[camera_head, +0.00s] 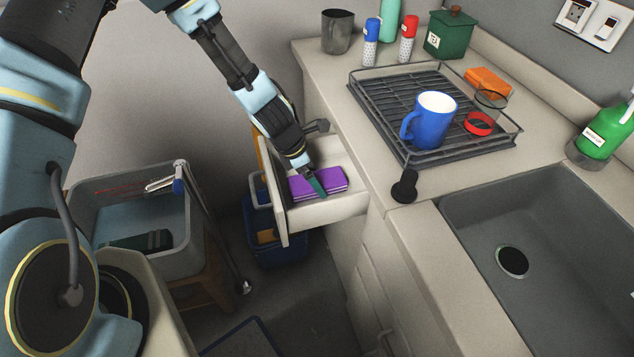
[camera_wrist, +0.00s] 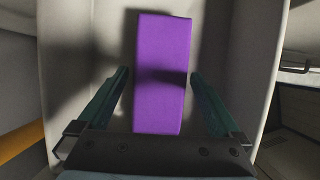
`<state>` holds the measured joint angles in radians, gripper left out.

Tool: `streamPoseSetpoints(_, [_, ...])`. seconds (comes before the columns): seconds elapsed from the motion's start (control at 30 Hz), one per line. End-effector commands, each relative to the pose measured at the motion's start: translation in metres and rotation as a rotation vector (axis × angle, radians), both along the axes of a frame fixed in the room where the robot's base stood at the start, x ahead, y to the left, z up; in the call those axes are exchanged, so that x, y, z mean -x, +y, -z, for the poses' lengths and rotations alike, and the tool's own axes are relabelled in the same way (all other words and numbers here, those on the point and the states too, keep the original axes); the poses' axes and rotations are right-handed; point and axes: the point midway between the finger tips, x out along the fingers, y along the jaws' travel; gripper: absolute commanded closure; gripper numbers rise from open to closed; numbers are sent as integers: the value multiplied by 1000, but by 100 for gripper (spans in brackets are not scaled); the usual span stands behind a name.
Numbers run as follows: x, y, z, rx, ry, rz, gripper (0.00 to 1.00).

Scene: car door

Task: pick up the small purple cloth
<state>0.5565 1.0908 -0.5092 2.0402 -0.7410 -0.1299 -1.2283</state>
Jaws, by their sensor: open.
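The small purple cloth (camera_head: 331,181) lies folded in an open white drawer (camera_head: 335,207) below the counter. In the wrist view the cloth (camera_wrist: 162,70) is a flat purple rectangle, running lengthwise away from me. My gripper (camera_head: 318,185) is over the drawer, with its fingers pointing down at the cloth. In the wrist view my gripper (camera_wrist: 160,75) is open, one finger on each side of the cloth, with nothing held. I cannot tell how far the fingertips are above the drawer floor.
The drawer's walls stand close around my gripper. A dish rack (camera_head: 385,128) with a blue mug (camera_head: 433,119) stands on the counter to the right, beside a sink (camera_head: 560,225). A grey bin (camera_head: 140,210) and a blue bin (camera_head: 275,250) stand on the left.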

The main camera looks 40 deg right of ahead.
Motion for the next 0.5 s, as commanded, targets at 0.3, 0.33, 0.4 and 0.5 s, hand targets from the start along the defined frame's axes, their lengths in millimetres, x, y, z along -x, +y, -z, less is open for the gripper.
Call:
streamPoseSetpoints(0.3, [0,0,0,0,0,0,25])
streamPoseSetpoints(0.33, [0,0,0,0,0,0,28])
streamPoseSetpoints(0.4, [0,0,0,0,0,0,36])
streamPoseSetpoints(0.5, [0,0,0,0,0,0,47])
